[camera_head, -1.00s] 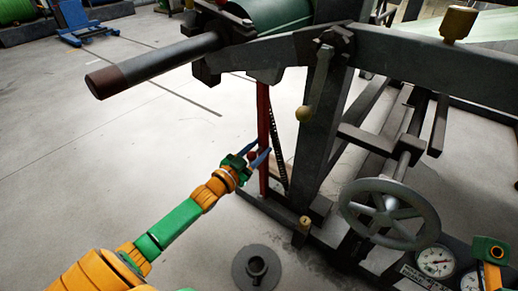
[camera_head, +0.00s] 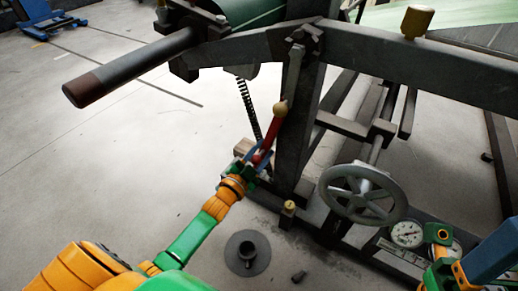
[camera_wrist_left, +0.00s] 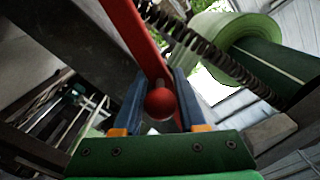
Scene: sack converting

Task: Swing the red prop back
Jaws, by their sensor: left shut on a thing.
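The red prop (camera_head: 271,135) is a thin red bar that leans at a slant beside the dark frame post, its upper end near a yellow ball knob. In the left wrist view the red bar (camera_wrist_left: 133,37) runs up and to the left and carries a round red knob (camera_wrist_left: 160,103). My left gripper (camera_head: 255,157) is at the lower part of the prop. Its blue fingers stand on either side of the red knob, shut on it.
A lever with a yellow ball knob (camera_head: 280,109) hangs beside the post. A black spring (camera_head: 248,108) is left of the prop. A grey handwheel (camera_head: 363,194) and gauges (camera_head: 407,233) are at the right. A round metal base (camera_head: 247,253) stands on the floor.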

